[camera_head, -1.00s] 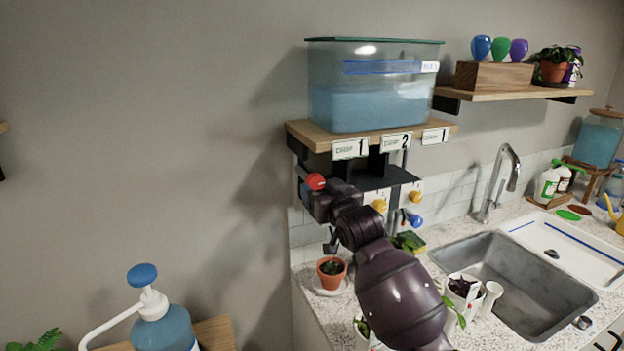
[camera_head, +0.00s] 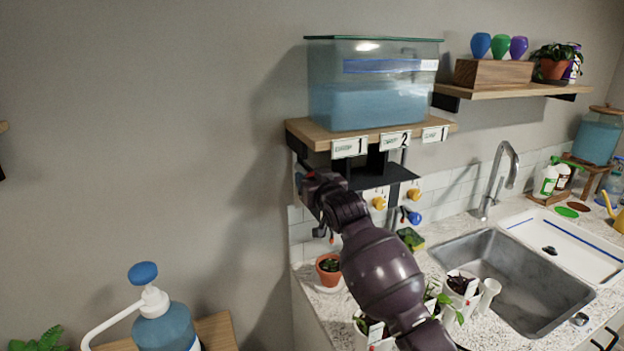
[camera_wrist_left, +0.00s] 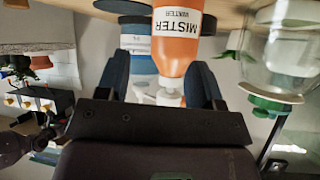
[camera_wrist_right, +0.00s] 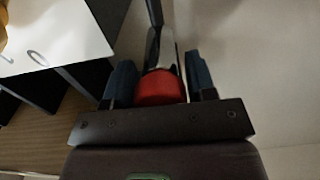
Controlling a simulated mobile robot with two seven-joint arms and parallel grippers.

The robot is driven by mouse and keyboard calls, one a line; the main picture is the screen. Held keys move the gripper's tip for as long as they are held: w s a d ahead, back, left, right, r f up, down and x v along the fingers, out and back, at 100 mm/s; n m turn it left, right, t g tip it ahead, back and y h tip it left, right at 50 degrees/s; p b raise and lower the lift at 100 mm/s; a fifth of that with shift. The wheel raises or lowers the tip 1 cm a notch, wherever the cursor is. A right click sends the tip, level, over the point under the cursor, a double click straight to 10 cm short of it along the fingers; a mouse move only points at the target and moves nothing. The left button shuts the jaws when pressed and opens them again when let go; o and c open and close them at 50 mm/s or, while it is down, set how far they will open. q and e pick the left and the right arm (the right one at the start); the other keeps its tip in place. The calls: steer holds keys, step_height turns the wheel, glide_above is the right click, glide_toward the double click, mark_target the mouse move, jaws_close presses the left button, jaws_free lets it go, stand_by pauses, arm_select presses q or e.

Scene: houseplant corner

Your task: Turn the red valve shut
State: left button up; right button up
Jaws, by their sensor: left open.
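The red valve (camera_wrist_right: 160,88) shows in the right wrist view as a round red knob with a grey metal part beyond it. My right gripper (camera_wrist_right: 161,80) has one finger on each side of the knob, and both appear to touch it. In the head view, my right gripper (camera_head: 305,182) is at the left end of the tank shelf's underside and hides most or all of the valve. My left gripper (camera_wrist_left: 160,75) is open. An orange bottle labelled MISTER (camera_wrist_left: 178,40) shows beyond and between its fingers, apparently not held.
A water tank (camera_head: 370,105) stands on the wooden shelf (camera_head: 318,136) above. Yellow knobs (camera_head: 379,203) and a blue knob (camera_head: 413,217) are right of my right gripper. A potted plant (camera_head: 328,278) and the sink (camera_head: 500,270) are below.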

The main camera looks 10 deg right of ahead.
steer(key=c, duration=0.5)
steer(key=shift+n, duration=0.3)
steer(key=n, duration=0.3)
steer(key=shift+d, duration=0.1)
steer(key=n, duration=0.9)
steer(key=shift+n, duration=0.3)
steer(key=n, duration=0.4)
steer(key=shift+n, duration=0.3)
steer(key=shift+r, duration=0.1)
